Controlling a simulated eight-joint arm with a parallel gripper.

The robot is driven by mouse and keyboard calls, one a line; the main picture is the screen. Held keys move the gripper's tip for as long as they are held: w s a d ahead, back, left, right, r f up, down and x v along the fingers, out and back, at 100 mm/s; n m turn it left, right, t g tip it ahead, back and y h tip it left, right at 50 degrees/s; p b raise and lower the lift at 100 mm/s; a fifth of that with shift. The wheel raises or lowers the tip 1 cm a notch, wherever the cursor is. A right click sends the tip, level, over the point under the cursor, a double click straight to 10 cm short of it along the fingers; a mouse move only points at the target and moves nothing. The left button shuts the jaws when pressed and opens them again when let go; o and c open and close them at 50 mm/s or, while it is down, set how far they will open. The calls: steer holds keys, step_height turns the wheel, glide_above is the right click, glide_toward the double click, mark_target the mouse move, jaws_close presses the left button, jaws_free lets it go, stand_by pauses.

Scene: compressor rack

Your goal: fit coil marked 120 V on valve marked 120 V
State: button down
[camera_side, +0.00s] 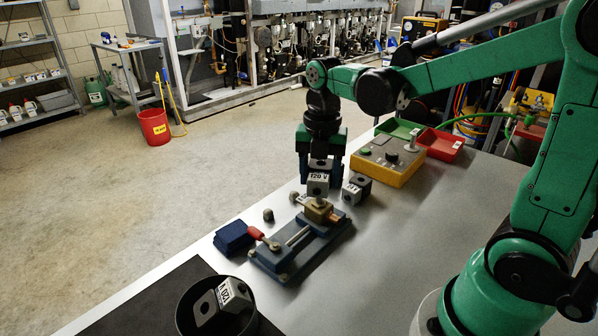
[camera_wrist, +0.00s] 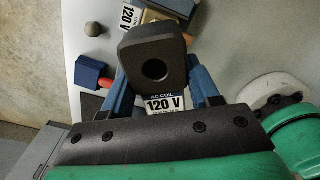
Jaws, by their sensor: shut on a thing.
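My gripper (camera_side: 320,178) points down over the blue fixture, its blue fingers shut on a grey coil (camera_side: 318,186) marked 120 V. In the wrist view the coil's dark top with a round hole (camera_wrist: 152,68) and its label "AC COIL 120 V" (camera_wrist: 165,104) show between the fingers. The brass valve (camera_side: 318,210) sits in the blue fixture (camera_side: 290,256), directly under the coil. A white tag (camera_wrist: 131,16) reading 120 V lies beside the valve in the wrist view. The coil's underside is hidden; I cannot tell whether it touches the valve stem.
Another grey coil (camera_side: 352,191) lies right of the gripper. A coil (camera_side: 222,300) with a 120 label lies in a black bowl (camera_side: 184,318). A red-handled clamp (camera_side: 257,233), blue block (camera_side: 233,238) and small round knob (camera_side: 268,215) are at left. A yellow control box (camera_side: 390,172) stands behind.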

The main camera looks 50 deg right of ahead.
mark_target(318, 210)
steer(key=shift+f, duration=1.8)
steer(key=shift+f, duration=0.4)
jaws_free()
steer(key=shift+r, duration=3.55)
